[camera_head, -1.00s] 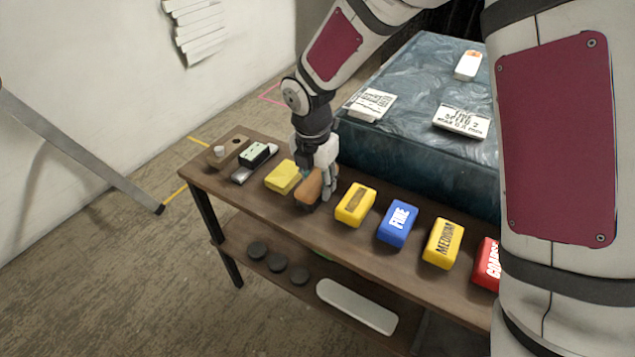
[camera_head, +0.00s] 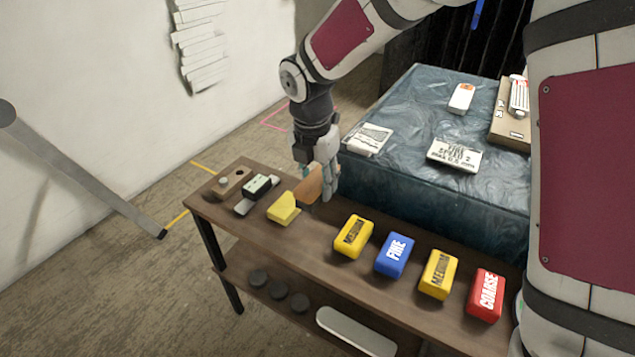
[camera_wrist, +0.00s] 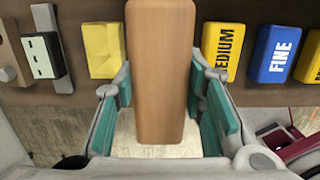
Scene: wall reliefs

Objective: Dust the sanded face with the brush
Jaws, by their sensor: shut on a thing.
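The brush shows as a plain wooden block (camera_head: 308,187) in the head view and as a long wooden piece (camera_wrist: 160,70) in the wrist view. Its bristles are hidden. My gripper (camera_head: 319,193) is shut on it, with teal pads on either side (camera_wrist: 160,112) in the wrist view. It holds the brush over the bench (camera_head: 250,225), just behind a yellow sponge-like block (camera_head: 284,208). A pale slatted relief (camera_head: 197,45) hangs on the wall at upper left. I cannot tell whether it is the sanded face.
Yellow, blue and red grit blocks (camera_head: 395,255) stand in a row on the bench. A blue-grey covered block (camera_head: 440,110) with cards stands behind. A slanting grey bar (camera_head: 90,175) is at left; floor there is clear.

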